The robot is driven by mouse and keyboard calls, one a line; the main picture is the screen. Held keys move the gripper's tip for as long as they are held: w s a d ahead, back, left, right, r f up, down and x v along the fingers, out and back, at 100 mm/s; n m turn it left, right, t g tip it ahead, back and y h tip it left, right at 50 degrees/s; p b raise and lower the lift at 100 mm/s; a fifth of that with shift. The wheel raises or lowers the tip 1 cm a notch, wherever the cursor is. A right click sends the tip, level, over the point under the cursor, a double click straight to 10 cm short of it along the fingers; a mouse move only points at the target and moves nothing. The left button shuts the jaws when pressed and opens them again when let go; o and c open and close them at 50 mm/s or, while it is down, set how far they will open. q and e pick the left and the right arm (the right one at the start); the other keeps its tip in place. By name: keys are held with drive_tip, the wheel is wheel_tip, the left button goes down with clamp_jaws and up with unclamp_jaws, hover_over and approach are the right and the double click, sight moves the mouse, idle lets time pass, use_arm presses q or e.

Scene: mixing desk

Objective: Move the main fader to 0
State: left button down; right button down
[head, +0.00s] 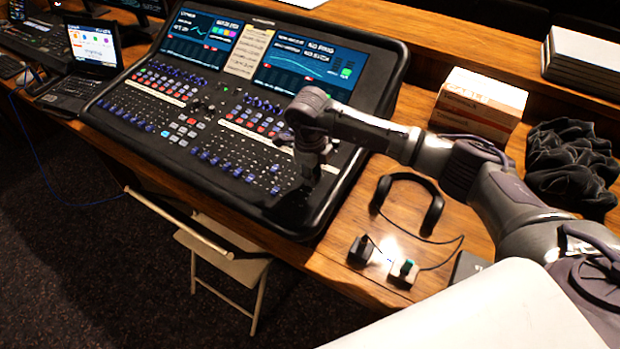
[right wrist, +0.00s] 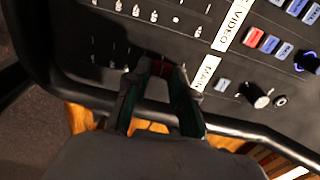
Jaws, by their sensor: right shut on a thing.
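The mixing desk (head: 300,212) stands on the wooden table, and its right end holds my right gripper (head: 311,172), pointing down onto the panel. In the right wrist view, the two dark fingertips of the right gripper (right wrist: 161,72) are close together at the panel, beside the white MAIN label (right wrist: 207,72). My left gripper is not in view.
Other fader caps (right wrist: 135,11) and a VIDEO label (right wrist: 233,22) are close by. A knob (right wrist: 256,95) sits to the right. Headphones (head: 432,215), a cardboard box (head: 478,104) and black cloth (head: 570,165) lie right of the desk. A laptop (head: 92,62) stands left.

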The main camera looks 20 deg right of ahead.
drive_tip(key=c, duration=1)
unclamp_jaws()
drive_tip(key=shift+o, duration=0.2)
wheel_tip(320, 180, up, 12)
drive_tip(key=a, duration=0.1)
drive_tip(key=shift+s, duration=0.4)
drive_tip(key=shift+f, duration=0.15)
